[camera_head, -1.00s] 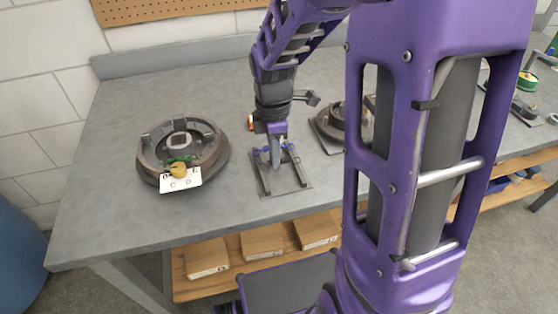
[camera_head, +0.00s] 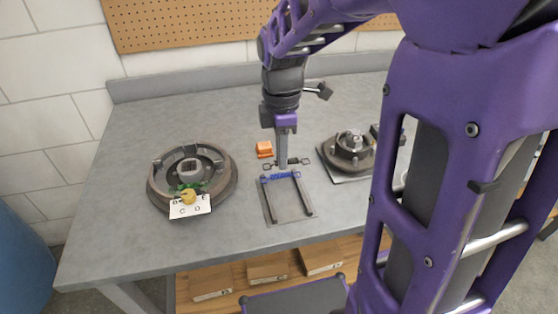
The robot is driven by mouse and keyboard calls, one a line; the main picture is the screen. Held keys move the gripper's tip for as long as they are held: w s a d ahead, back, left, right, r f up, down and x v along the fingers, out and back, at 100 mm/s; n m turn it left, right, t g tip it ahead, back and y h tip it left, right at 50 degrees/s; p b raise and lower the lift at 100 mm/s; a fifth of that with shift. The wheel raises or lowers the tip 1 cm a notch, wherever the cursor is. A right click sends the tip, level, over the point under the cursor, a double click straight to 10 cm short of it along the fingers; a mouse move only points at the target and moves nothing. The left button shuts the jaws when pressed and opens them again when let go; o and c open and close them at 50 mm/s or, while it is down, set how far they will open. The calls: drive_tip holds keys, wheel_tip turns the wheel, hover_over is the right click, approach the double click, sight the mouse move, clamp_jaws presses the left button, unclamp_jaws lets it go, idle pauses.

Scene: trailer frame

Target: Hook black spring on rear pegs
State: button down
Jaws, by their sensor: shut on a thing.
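My gripper (camera_head: 283,165) points down over the rear end of the trailer frame (camera_head: 304,194), a flat dark frame with two rails. It is shut on the black spring (camera_head: 295,161), whose looped ends stick out left and right of the fingers. The spring lies crosswise, just behind the blue spring (camera_head: 281,177) in this view. The blue spring spans the rear part of the rails. The rear pegs are too small to make out, and I cannot tell whether the black spring touches them.
An orange block (camera_head: 264,149) lies left of my gripper. A round drum assembly (camera_head: 162,195) with a white lettered card (camera_head: 190,207) stands at left. Another round assembly (camera_head: 350,153) stands close on the right. Bench space between the left drum and the frame is clear.

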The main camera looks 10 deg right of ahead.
drive_tip(key=shift+r+p, duration=1.55)
drive_tip(key=shift+r, duration=0.55)
drive_tip(key=shift+w+a, duration=0.15)
drive_tip(key=shift+w, duration=0.05)
drive_tip(key=w+a+p, duration=0.3)
drive_tip(key=w+a, duration=0.7)
drive_tip(key=shift+n, duration=0.3)
drive_tip(key=shift+w+a+f+b, duration=0.15)
drive_tip(key=shift+w+a+f, duration=0.75)
drive_tip(key=shift+a+f, duration=0.75)
drive_tip(key=shift+w+a+f+b, duration=0.15)
drive_tip(key=shift+w+a+f, duration=0.85)
drive_tip(key=shift+a, duration=1.15)
drive_tip(key=shift+w+a+f+b, duration=0.15)
drive_tip(key=shift+w+a+f, duration=0.65)
drive_tip(key=shift+a+f, duration=1)
drive_tip(key=shift+a, duration=0.1)
drive_tip(key=shift+f, duration=0.9)
